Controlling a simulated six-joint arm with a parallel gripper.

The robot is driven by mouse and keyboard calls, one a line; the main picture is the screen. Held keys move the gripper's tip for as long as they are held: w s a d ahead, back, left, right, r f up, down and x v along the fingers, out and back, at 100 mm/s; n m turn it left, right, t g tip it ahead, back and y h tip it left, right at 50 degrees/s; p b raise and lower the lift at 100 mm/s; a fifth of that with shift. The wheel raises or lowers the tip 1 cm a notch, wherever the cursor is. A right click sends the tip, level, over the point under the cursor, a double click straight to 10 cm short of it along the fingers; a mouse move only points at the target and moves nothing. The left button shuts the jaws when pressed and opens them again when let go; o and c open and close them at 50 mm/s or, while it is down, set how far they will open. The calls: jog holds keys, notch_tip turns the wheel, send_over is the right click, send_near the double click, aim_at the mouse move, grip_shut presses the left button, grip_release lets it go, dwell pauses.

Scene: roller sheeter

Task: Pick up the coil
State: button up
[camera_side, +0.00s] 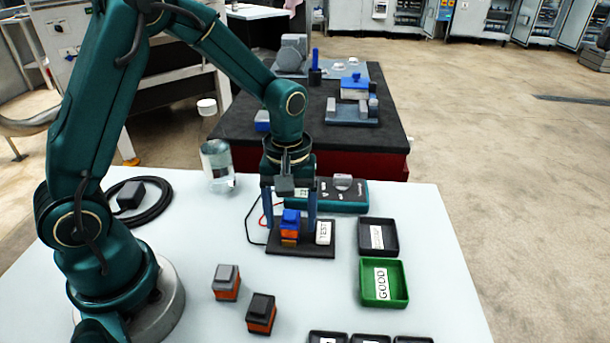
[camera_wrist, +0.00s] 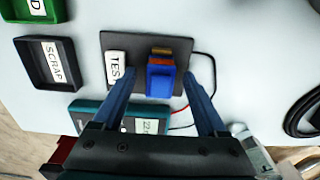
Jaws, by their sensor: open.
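A coil with a blue top and an orange body (camera_side: 290,217) stands upright on the dark test plate (camera_side: 265,246), beside the white TEST block (camera_side: 323,232). My gripper (camera_side: 290,226) is over it, pointing down, with one blue finger on each side. In the wrist view the coil (camera_wrist: 160,80) lies between the two fingers (camera_wrist: 158,76), with a gap visible on both sides. The jaws are open and hold nothing. Two more coils stand on the table: one with a grey top (camera_side: 226,282) and one with a black top (camera_side: 261,314).
A teal meter (camera_side: 350,196) lies behind the plate, with thin leads beside it. The black SCRAP tray (camera_side: 391,248) and green GOOD tray (camera_side: 398,296) are to the right. More dark trays (camera_side: 328,338) line the front edge. A clear jar (camera_side: 216,168) stands behind left.

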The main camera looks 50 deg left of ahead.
grip_shut()
jog(key=shift+r, duration=0.1)
